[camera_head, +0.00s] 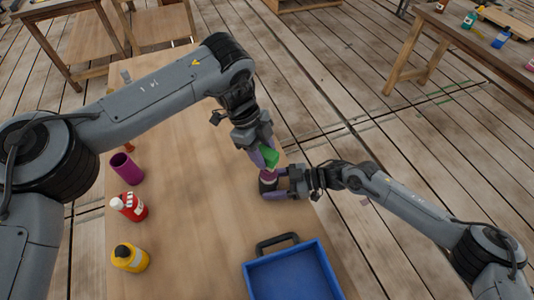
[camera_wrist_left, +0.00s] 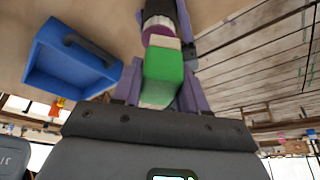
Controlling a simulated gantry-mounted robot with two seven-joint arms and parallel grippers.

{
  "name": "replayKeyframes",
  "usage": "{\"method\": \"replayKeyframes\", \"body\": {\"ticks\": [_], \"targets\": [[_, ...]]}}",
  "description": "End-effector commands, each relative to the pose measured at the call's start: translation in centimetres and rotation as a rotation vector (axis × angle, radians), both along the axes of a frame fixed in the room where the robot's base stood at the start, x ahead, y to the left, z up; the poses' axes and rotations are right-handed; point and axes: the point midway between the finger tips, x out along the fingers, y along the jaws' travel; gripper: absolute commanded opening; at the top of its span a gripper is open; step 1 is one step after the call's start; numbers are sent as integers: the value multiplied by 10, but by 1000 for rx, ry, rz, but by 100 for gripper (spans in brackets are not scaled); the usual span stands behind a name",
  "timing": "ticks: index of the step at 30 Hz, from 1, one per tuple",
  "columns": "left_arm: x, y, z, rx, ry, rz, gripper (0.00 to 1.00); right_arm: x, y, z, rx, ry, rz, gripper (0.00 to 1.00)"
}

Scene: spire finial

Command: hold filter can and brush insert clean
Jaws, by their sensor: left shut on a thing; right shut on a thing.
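A dark filter can (camera_head: 267,187) stands near the right edge of the wooden table. Its black body (camera_wrist_left: 157,7) and a maroon top (camera_wrist_left: 158,29) show at the top of the left wrist view. My right gripper (camera_head: 279,184) is shut on the can from the right. A green brush (camera_head: 270,155) is held in my left gripper (camera_head: 265,158), just above the can. In the left wrist view, the green brush (camera_wrist_left: 164,72) sits between my left gripper's purple fingers, its pale end against or very close to the maroon top. The can's inside is hidden.
A blue tray (camera_head: 248,278) with a dark handle lies at the table's near right. A purple cup (camera_head: 126,168), a red bottle (camera_head: 130,207) and a yellow bottle (camera_head: 130,257) line the left edge. The table's middle is clear.

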Motion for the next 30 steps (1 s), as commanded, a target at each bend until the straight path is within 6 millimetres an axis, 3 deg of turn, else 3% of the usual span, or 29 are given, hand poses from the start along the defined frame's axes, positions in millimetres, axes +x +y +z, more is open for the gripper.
{"method": "replayKeyframes", "body": {"ticks": [20,30], "targets": [[-15,-14,-3,1,3,-2,14,1,0,1,2,-1,-1,46],[-7,-6,-3,5,3,1,14,1,0,1,2,-2,0,46]]}}
